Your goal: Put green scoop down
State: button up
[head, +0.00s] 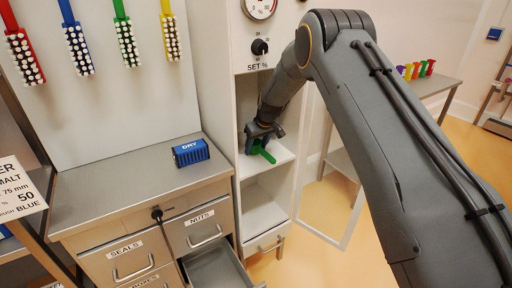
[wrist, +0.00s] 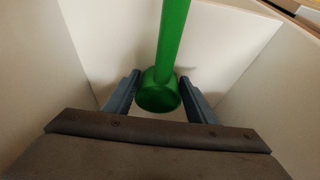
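The green scoop (wrist: 171,45) is between my gripper's two blue-grey fingertips in the wrist view, with its round cup toward me and its handle running up and away. The fingers lie close against both sides of the cup. In the head view, my gripper (head: 262,140) reaches into the open upper compartment of the white cabinet, and the scoop's green handle (head: 266,155) points down and right, low over the shelf (head: 280,152). I cannot tell whether the scoop touches the shelf.
White compartment walls (wrist: 255,110) stand close on both sides of my gripper. A steel counter (head: 110,185) with a blue DRY brush block (head: 191,152) is to the left. A drawer (head: 218,270) below it stands open. Colored brushes hang above.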

aim_at(259, 146)
jog(key=shift+o, duration=1.1)
jog(key=shift+r, duration=0.15)
jog(key=shift+r, duration=0.25)
jog(key=b+v, duration=0.1)
jog(key=v, duration=0.4)
jog(key=shift+s+d, duration=0.1)
jog(key=s+d+b, duration=0.1)
jog(key=s+d, duration=0.1)
jog(key=s, duration=0.1)
jog(key=s+d+b, duration=0.1)
jog(key=s+d, duration=0.1)
jog(key=s, duration=0.1)
jog(key=s+d+b, duration=0.1)
jog(key=s+d, duration=0.2)
jog(key=s, duration=0.1)
jog(key=shift+f, duration=0.15)
jog(key=s+d+m+g, duration=0.1)
jog(key=s+d, duration=0.4)
jog(key=s, duration=0.6)
jog(key=s+d+r+m+g+h, duration=0.1)
jog(key=s+d+m, duration=0.2)
jog(key=s, duration=0.8)
jog(key=s+d+r+m+g+h, duration=0.1)
jog(key=s+d+m, duration=0.1)
jog(key=s+d, duration=0.5)
jog(key=s, duration=0.4)
jog(key=shift+r+m, duration=0.25)
jog(key=shift+m, duration=0.15)
jog(key=shift+s, duration=0.1)
